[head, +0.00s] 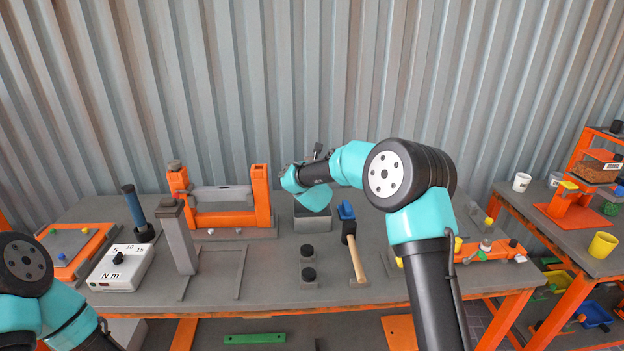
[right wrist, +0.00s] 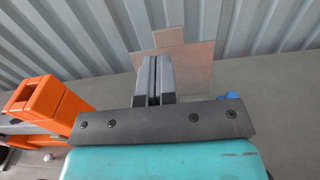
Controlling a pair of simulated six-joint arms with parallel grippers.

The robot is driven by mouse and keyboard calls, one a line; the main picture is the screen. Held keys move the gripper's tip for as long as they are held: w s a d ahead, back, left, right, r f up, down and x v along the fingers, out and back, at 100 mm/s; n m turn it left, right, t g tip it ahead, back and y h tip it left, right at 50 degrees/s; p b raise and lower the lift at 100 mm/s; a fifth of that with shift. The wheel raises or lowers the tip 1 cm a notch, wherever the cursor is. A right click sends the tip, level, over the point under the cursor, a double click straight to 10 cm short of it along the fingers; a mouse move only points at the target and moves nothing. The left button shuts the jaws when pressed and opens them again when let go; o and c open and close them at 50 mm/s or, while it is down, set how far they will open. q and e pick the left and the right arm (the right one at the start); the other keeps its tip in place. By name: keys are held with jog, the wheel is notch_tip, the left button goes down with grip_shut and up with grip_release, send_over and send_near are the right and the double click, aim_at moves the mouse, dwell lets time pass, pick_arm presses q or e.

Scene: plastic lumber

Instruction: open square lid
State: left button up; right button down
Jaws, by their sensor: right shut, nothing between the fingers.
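A grey square box (head: 311,224) stands on the table near the back wall, left of the hammer. My right arm's turquoise wrist hangs over it in the head view and hides most of its top. In the right wrist view a flat brownish-grey square plate (right wrist: 197,65) with a tab (right wrist: 168,37) at its far edge, apparently the lid, lies beyond the fingers. Whether it is raised cannot be told. My right gripper (right wrist: 152,80) has its fingers together, empty, in front of the plate. My left arm shows at the lower left; its gripper is out of view.
An orange frame (head: 262,195) stands left of the box and also shows in the right wrist view (right wrist: 45,102). A hammer (head: 355,255) with a blue-and-black head lies to the right. Two black knobs (head: 308,275) sit in front. A corrugated wall (head: 250,80) rises behind.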

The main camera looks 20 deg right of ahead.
jog(key=v, duration=0.8)
jog(key=shift+s, duration=0.2)
